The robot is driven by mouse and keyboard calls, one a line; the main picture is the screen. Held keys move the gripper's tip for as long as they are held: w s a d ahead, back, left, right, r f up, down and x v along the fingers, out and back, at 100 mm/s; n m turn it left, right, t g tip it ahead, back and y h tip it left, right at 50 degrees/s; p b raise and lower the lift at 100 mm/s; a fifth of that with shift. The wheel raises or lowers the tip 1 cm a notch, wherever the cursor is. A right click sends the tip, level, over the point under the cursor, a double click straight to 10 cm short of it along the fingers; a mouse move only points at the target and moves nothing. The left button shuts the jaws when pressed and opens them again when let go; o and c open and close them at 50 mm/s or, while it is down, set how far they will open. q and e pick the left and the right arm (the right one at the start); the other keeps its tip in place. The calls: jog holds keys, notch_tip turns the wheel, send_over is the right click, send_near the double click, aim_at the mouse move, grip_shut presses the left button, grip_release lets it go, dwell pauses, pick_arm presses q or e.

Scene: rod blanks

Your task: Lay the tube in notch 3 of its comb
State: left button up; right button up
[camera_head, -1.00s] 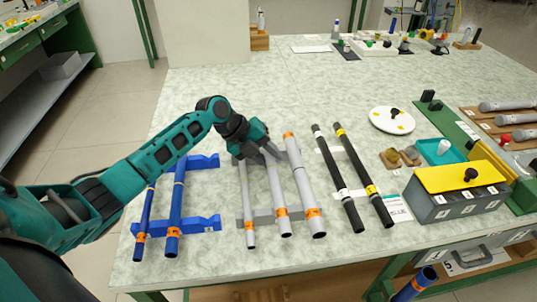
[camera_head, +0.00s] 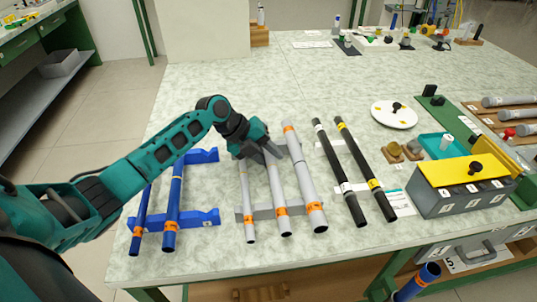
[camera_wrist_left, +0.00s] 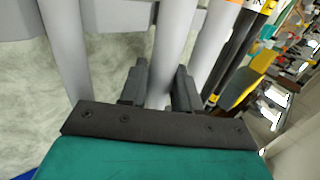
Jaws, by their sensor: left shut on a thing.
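My left gripper (camera_head: 262,152) is shut on the middle grey tube (camera_head: 278,193), near its far end. In the left wrist view this tube (camera_wrist_left: 174,45) runs between the two fingers (camera_wrist_left: 160,88). It has an orange band near its front end and lies over the grey comb (camera_head: 262,213); I cannot tell whether it touches the notch bottom. A thinner grey tube (camera_head: 247,200) lies to its left and a thicker one (camera_head: 305,180) to its right, both across the comb. The notch numbers cannot be read. My right gripper is not in view.
A blue comb (camera_head: 205,218) with two blue tubes (camera_head: 174,205) is on the left. Two black rods (camera_head: 340,170) lie to the right, before a grey box with a yellow lid (camera_head: 463,171). A blue tube (camera_head: 425,275) shows below the table's front edge.

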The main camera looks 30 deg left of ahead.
pick_arm(q)
jog(key=shift+f+b, duration=0.3)
jog(key=shift+f, duration=0.05)
jog(key=o, duration=0.9)
jog(key=shift+s+a+r, duration=0.1)
jog(key=shift+a+r, duration=0.1)
jog(key=shift+r, duration=0.05)
jog(key=v, duration=1.1)
jog(key=shift+s+r+p, duration=0.1)
jog(key=shift+r+p, duration=0.1)
jog(key=shift+p, duration=0.2)
jog(key=shift+s+a+r, duration=0.15)
jog(key=shift+a+r, duration=0.05)
jog(key=shift+r, duration=0.2)
